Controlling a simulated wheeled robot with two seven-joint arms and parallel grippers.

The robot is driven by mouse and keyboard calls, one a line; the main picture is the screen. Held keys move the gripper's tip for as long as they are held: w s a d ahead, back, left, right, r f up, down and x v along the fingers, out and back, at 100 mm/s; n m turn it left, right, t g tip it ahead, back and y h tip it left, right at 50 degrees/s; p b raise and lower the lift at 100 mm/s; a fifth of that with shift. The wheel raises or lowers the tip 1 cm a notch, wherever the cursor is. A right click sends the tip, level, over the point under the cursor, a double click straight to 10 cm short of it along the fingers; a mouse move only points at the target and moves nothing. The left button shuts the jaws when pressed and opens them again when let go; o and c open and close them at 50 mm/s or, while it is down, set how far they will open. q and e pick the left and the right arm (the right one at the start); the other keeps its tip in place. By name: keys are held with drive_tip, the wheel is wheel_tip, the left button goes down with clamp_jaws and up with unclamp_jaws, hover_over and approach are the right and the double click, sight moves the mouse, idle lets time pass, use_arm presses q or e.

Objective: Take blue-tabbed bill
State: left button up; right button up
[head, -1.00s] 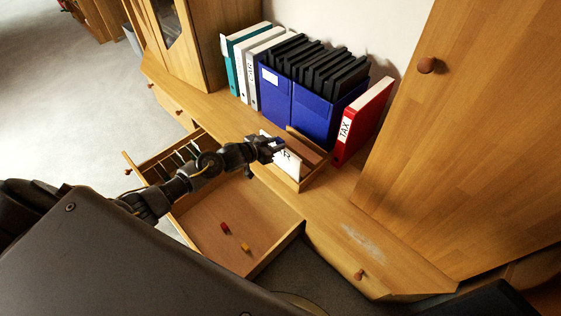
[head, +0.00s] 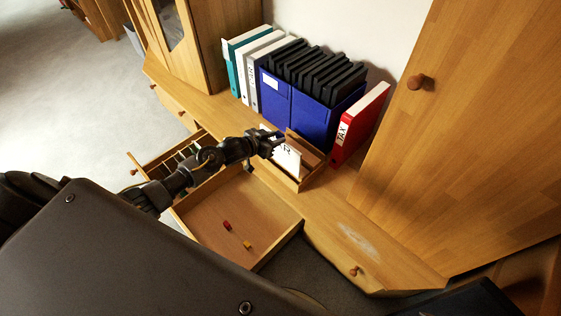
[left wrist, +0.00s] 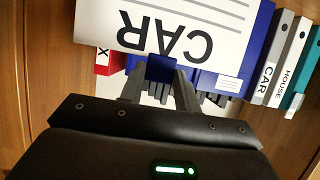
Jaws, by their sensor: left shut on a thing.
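The bill is a white sheet (head: 287,160) lettered CAR, standing upright at the wooden holder (head: 314,178) on the desk. Its lower part is hidden in the head view. In the left wrist view the sheet (left wrist: 225,22) fills the top, with CAR upside down, and its blue tab (left wrist: 160,68) sits between the fingers. My left gripper (head: 277,143) is shut on that tab; its fingers also show in the wrist view (left wrist: 158,88). I cannot tell whether the sheet is clear of the holder. My right gripper is not in view.
An open drawer (head: 220,215) lies below the desk edge, with a small red piece (head: 227,225) and a yellow piece (head: 247,245) inside. Blue file boxes (head: 300,112), a red TAX binder (head: 358,125) and other binders stand behind the holder. A tall wooden cabinet rises at right.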

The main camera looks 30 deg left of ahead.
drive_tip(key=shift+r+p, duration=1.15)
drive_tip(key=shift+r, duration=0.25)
